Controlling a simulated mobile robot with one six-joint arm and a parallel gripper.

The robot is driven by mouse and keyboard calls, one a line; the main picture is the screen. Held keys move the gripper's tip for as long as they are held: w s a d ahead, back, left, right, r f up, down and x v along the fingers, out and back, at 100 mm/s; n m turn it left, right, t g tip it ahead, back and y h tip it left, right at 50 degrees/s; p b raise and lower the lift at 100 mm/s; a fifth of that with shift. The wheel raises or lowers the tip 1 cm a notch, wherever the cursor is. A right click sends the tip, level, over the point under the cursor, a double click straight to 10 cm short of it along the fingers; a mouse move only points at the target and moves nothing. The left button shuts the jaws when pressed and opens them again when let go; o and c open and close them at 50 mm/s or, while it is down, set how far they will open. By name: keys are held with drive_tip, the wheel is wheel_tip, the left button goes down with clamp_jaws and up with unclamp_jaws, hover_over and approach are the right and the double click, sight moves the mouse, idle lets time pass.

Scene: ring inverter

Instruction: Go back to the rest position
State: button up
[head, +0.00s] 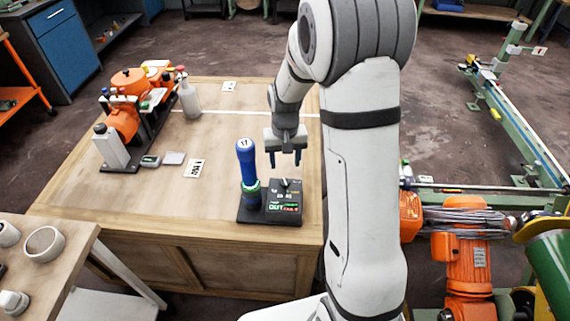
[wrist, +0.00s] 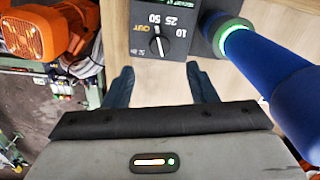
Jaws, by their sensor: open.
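My gripper (head: 286,158) is open and empty. It hangs over the wooden table (head: 225,125), above and behind a dark control box (head: 284,214) with a dial and a lit display. In the wrist view my gripper's two dark fingers (wrist: 160,88) are spread apart, with nothing between them. The control box's dial (wrist: 160,32) shows just beyond the fingertips. A blue upright cylinder (head: 247,170) with a green ring at its lower part stands on the dark base, left of the dial. It also shows large at the right of the wrist view (wrist: 268,70).
An orange machine assembly (head: 125,118) with bottles stands at the table's far left. A white card (head: 194,168) lies mid-table. A smaller table with round cups (head: 43,244) is at the lower left. Orange and green machinery (head: 470,245) stands right of my arm. Much of the tabletop's middle is clear.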

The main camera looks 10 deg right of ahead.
idle(0.4)
drive_tip(key=s+r+t, duration=0.1)
drive_tip(key=s+r, duration=0.6)
drive_tip(key=s, duration=0.4)
drive_tip(key=s+r+n+t, duration=0.1)
drive_tip(key=s+r, duration=0.7)
drive_tip(key=s, duration=0.2)
drive_tip(key=shift+s+t, duration=0.3)
drive_tip(key=shift+s, duration=0.1)
